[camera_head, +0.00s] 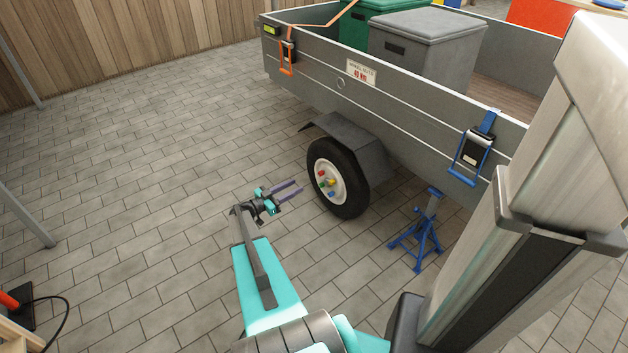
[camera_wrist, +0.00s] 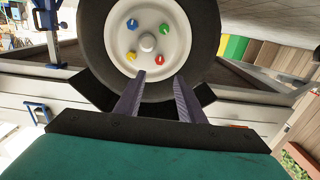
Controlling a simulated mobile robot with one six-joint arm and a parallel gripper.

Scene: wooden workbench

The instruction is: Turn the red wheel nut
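The red wheel nut (camera_wrist: 160,58) sits on the white hub of the trailer wheel (camera_wrist: 119,35), at the lower right of the hub in the wrist view. In the head view the red nut (camera_head: 321,173) is at the upper left of the hub. Blue (camera_wrist: 132,24), green (camera_wrist: 165,29) and yellow (camera_wrist: 131,56) nuts are around the grey centre cap (camera_wrist: 147,42). My gripper (camera_head: 299,187) is open and empty, to the left of the wheel in the head view. In the wrist view its two fingers (camera_wrist: 160,76) point at the wheel, apart from the nut.
The grey trailer (camera_head: 400,87) stands above the wheel, with a dark mudguard (camera_head: 352,140) over it. A blue jack stand (camera_head: 418,240) is on the paving right of the wheel.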

